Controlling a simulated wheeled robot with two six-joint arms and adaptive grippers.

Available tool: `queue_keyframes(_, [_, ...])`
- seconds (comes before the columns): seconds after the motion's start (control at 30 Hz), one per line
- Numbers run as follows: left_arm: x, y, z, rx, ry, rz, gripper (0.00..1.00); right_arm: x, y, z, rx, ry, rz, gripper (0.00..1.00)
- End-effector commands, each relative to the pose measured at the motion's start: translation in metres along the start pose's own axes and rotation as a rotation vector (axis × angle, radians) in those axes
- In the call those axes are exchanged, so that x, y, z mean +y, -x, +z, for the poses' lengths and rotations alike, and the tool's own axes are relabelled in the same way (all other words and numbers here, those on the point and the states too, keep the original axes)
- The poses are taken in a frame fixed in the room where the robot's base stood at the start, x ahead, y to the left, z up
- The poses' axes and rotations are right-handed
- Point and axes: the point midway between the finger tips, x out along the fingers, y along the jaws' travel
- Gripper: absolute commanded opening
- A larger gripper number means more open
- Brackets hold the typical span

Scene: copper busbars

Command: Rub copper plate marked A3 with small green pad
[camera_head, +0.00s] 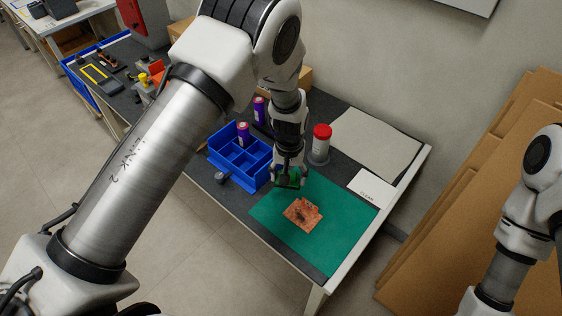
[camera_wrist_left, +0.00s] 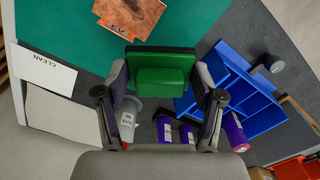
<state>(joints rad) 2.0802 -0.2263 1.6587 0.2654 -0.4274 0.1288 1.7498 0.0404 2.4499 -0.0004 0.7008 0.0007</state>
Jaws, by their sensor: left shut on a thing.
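The copper plate (camera_head: 303,215) lies on the green mat (camera_head: 268,213), with dark blotches on its face. In the left wrist view the plate (camera_wrist_left: 130,14) is cut off at the top edge, and a marking like A3 shows on it. My left gripper (camera_head: 288,180) is shut on the small green pad (camera_wrist_left: 160,73) and holds it near the mat's back edge, behind the plate and apart from it in the picture. The pad also shows in the head view (camera_head: 292,178). My right arm is at the right edge; its gripper is out of view.
A red-capped container (camera_head: 321,142) stands behind the mat. A CLEAN card (camera_head: 370,188) and grey sheet (camera_head: 375,143) lie at right. The mat around the plate is clear.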

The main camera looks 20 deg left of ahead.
Motion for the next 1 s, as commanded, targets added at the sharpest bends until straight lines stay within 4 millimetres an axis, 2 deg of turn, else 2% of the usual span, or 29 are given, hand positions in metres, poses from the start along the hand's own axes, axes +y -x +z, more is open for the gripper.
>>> queue_keyframes(0.13, [0.005, -0.019, 0.014, -0.004, -0.014, -0.001, 0.40, 0.000, 0.007, 0.000, -0.001, 0.001, 0.000, 0.00])
queue_keyframes(0.33, [0.005, -0.035, 0.025, -0.001, -0.023, -0.001, 0.40, 0.000, 0.006, 0.000, -0.001, 0.001, 0.000, 0.00])
queue_keyframes(0.8, [0.005, -0.088, 0.024, 0.000, -0.022, -0.001, 0.40, 0.000, -0.042, 0.000, -0.001, 0.001, 0.000, 0.00])
queue_keyframes(1.0, [0.005, -0.093, 0.024, 0.001, -0.022, 0.000, 0.40, 0.000, -0.046, 0.000, -0.001, 0.001, 0.000, 0.00])
